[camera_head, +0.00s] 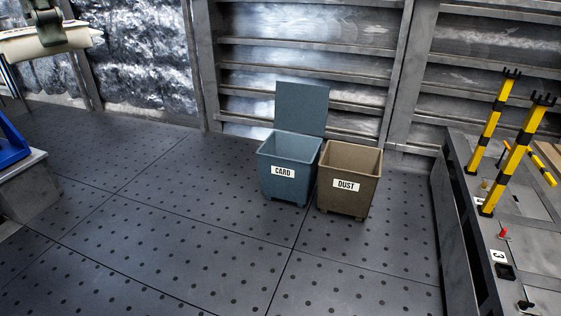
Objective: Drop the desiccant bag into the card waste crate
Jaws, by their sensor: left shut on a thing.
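The card waste crate (287,186) is a blue-grey bin on the floor, labelled CARD, with its top open and its lid (302,108) standing up at the back. My left gripper (50,32) is at the top left corner, partly cut off by the picture edge. It is shut on a pale, flat thing (80,40), which looks like the desiccant bag. The gripper and bag are well to the left of the crate, apart from it. My right gripper is not in view.
A brown crate (347,196) labelled DUST stands close at the right of the card crate. A grey bench (525,240) with yellow-black posts (506,165) is at the right. A blue object (10,145) sits on a grey stand at the left. The perforated floor in front is clear.

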